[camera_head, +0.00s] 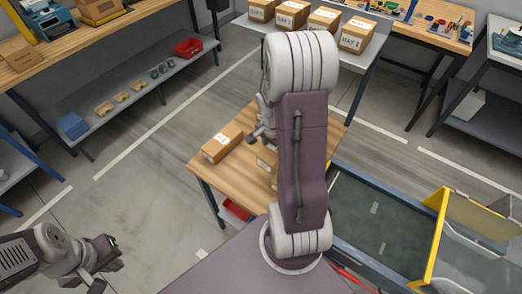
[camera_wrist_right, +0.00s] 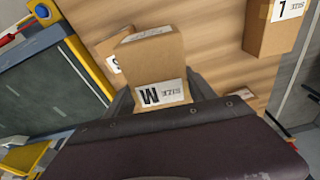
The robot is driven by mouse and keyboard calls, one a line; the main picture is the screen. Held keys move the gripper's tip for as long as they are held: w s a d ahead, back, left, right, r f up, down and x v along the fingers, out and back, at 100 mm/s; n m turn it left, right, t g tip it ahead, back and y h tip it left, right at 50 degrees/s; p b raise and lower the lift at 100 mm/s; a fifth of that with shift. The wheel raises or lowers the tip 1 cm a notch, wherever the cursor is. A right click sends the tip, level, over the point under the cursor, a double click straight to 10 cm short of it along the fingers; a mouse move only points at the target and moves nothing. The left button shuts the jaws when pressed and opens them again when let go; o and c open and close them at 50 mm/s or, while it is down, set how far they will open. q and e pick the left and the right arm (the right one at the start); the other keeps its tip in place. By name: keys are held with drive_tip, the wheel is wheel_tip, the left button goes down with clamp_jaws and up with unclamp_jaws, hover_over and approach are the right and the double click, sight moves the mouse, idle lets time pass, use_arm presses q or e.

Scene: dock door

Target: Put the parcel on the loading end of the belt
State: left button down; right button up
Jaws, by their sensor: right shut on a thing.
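The parcel in my right gripper is a brown box marked SIZE M (camera_wrist_right: 152,60). In the right wrist view my right gripper (camera_wrist_right: 163,92) has one finger on each side of it, shut on it. In the head view my right arm hides most of this gripper and the box. The wooden table is below. The belt (camera_head: 375,222) is a dark green surface to the right of the table; it also shows at the left of the right wrist view (camera_wrist_right: 45,105). My left gripper (camera_head: 104,263) is at the lower left, empty, with its fingers apart.
A box marked SIZE L (camera_head: 222,144) stands on the wooden table (camera_head: 243,190). Another box marked S (camera_wrist_right: 114,58) is beside the held parcel in the wrist view. A yellow frame (camera_head: 436,240) crosses the belt's right part. Several cartons (camera_head: 292,15) stand on a back shelf.

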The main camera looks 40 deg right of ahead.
drive_tip(key=shift+s+d+r, duration=0.25)
drive_tip(key=shift+s+r, duration=0.15)
drive_tip(key=shift+s, duration=0.25)
drive_tip(key=shift+s+d+r, duration=0.25)
drive_tip(key=shift+s+r, duration=0.15)
drive_tip(key=shift+s, duration=0.2)
